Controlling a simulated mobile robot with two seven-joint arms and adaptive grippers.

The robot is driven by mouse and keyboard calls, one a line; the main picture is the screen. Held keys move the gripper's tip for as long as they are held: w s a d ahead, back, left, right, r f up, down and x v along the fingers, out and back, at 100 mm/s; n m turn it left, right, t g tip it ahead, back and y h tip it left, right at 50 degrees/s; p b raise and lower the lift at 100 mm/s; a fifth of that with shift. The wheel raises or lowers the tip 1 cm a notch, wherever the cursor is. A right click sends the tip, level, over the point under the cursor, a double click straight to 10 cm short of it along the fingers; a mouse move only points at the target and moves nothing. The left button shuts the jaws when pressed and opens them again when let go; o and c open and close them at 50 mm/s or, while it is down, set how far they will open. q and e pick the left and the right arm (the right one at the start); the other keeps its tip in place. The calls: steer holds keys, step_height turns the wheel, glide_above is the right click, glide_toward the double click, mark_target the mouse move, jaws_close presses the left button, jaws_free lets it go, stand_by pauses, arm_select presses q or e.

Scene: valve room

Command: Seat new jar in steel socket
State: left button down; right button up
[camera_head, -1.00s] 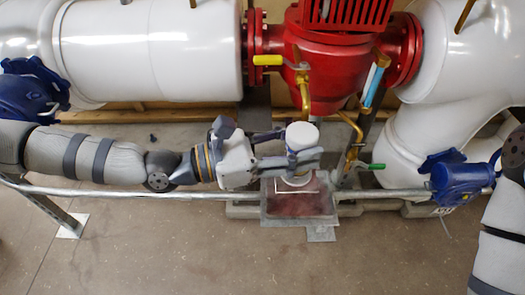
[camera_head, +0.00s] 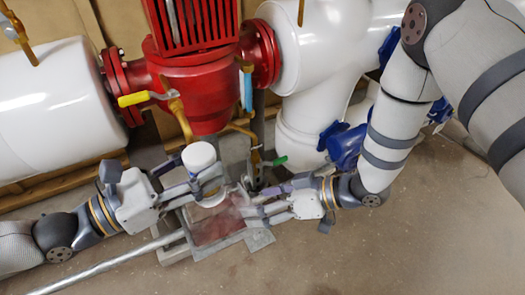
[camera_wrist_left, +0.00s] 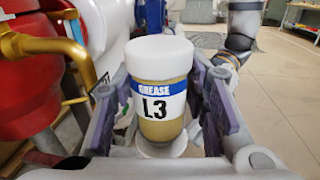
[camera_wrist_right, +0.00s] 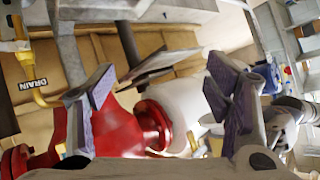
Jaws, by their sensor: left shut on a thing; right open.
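The jar (camera_head: 200,157) has a white lid and stands upright between the fingers of my left gripper (camera_head: 212,180). In the left wrist view the jar (camera_wrist_left: 158,92) shows amber contents and a label reading "GREASE L3". My left gripper is shut on it, above a grey metal tray (camera_head: 262,240) with a reddish floor. A pale round piece (camera_wrist_left: 163,149) shows below the jar; I cannot tell whether it is the steel socket. My right gripper (camera_head: 247,208) is open, low over the tray, to the right of the jar; its spread fingers also show in the right wrist view (camera_wrist_right: 165,105).
The red valve body (camera_head: 195,90) and white pipes (camera_head: 55,90) stand behind. A yellow-handled lever (camera_head: 133,99), brass pipework and a green-handled valve (camera_head: 280,160) are close to the grippers. A metal rail (camera_head: 110,265) runs at front left. The floor at front right is clear.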

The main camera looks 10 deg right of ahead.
step_height(320, 180, up, 14)
steer(key=w+n+g+y, duration=0.1)
steer(key=n+g+y, duration=0.2)
steer(key=n+g, duration=0.6)
steer(key=a+f, duration=0.1)
steer(key=a, duration=0.2)
steer(key=a+f+n+t, duration=0.1)
steer(key=a+f, duration=0.1)
steer(key=a, duration=0.2)
steer(key=s+a+f+t, duration=0.1)
steer(key=a, duration=0.2)
steer(key=shift+a+f+n, duration=0.3)
steer(key=shift+a+n, duration=0.1)
steer(key=c, duration=1.5)
arm_select(q)
steer(key=c, duration=1)
jaws_free()
arm_select(e)
steer(key=shift+c, duration=0.5)
arm_select(q)
steer(key=shift+o, duration=0.7)
arm_select(e)
steer(key=shift+w, duration=0.1)
jaws_close()
arm_select(q)
steer(key=shift+s, duration=0.1)
